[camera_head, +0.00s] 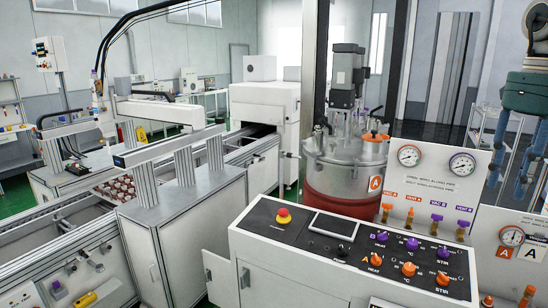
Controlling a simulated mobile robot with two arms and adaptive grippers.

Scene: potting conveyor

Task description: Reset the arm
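My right gripper (508,186) hangs at the upper right edge of the head view, below a dark teal wrist body and a grey arm joint. Its two blue segmented fingers point down and stand well apart, with nothing between them. It appears in front of the right-hand gauge panel and a rack, touching nothing that I can see. The upper part of the arm is cut off by the picture edge. My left gripper and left arm are not in view.
A control console (345,255) with a red stop button (283,215) and orange and purple knobs stands in front. Behind it are a steel vessel (335,167) and a gauge panel (432,172) with small valves. A conveyor line (60,228) fills the left.

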